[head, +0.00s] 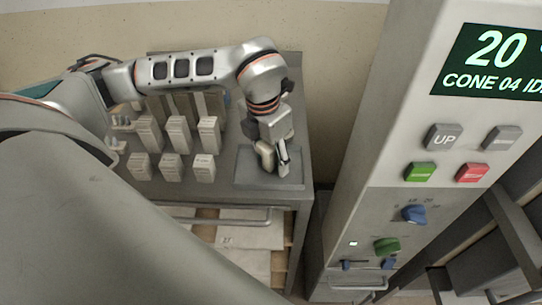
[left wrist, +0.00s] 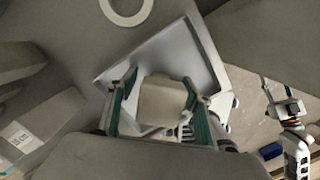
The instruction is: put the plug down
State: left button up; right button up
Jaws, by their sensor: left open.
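The plug is a pale beige block (left wrist: 162,100) between the two fingers of my left gripper (left wrist: 160,112) in the left wrist view. The fingers stand apart, one on each side of it, and I cannot tell whether either touches it. In the head view my left gripper (head: 275,163) points down over a grey shallow tray (head: 292,181) at the right end of the cabinet top. The tray rim also shows in the left wrist view (left wrist: 205,45). Part of my right arm seems to show small at that view's right edge; its fingers are unclear.
Several pale upright blocks (head: 203,167) stand in rows left of the tray on the cabinet top (head: 222,188). A tall control column (head: 385,130) with a lit display and buttons stands to the right. A drawer handle (head: 225,221) runs along the cabinet front.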

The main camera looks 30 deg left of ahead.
pick_arm(q)
jog(key=shift+r, duration=0.1)
jog(key=shift+r, duration=0.3)
jog(key=r, duration=0.3)
jog(key=s+r, duration=0.1)
jog(key=r, duration=0.7)
jog(key=shift+s+a+r, duration=0.2)
